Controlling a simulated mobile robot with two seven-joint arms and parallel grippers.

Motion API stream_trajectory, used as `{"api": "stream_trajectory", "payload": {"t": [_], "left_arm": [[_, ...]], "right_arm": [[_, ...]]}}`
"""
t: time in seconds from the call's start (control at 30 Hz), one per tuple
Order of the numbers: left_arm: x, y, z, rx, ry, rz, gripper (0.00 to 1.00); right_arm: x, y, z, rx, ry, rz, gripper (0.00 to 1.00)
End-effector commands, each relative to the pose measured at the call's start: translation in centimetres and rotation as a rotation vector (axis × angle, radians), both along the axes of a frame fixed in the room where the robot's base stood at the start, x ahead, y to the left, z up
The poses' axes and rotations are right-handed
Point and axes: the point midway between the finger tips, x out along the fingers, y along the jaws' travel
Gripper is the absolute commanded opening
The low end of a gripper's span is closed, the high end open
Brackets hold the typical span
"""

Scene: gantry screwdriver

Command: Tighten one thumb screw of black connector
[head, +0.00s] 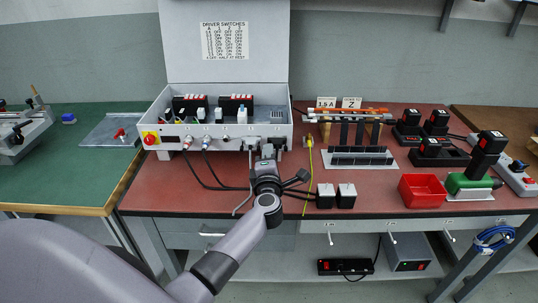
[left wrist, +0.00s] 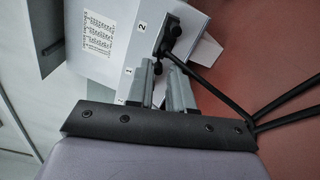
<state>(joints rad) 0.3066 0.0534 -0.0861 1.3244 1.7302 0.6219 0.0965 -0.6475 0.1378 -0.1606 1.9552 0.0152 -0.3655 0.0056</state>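The black connector (left wrist: 170,38) is on the front of the grey control box (head: 215,128), with black cables running from it and dark round thumb screws on it. In the head view my left gripper (head: 266,152) is in front of the box's lower right part and hides most of the connector. In the left wrist view the two grey fingers of my left gripper (left wrist: 160,68) stand apart, with their tips close to the connector and its lower screw. Whether they touch the screw cannot be told. My right gripper is not in view.
Cables (head: 208,172) run from the box over the red bench top. A red bin (head: 424,190), a green tool (head: 470,183) and a black slotted rack (head: 360,157) are on the right.

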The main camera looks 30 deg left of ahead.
Motion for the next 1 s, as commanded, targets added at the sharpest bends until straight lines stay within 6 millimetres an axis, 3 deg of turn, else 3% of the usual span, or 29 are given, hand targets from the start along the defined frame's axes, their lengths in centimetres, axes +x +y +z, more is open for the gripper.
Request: {"api": "stream_trajectory", "payload": {"t": [0.37,0.73,1.0], "left_arm": [[-0.4,-0.3,0.1,-0.001,-0.002,-0.001,0.21],[-4.8,-2.9,0.0,-0.003,0.001,0.001,0.21],[-6.1,-3.7,0.0,-0.001,0.0,0.001,0.21]], "right_arm": [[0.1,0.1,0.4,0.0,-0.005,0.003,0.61],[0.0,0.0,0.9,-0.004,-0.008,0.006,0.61],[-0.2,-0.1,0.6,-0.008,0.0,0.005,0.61]]}}
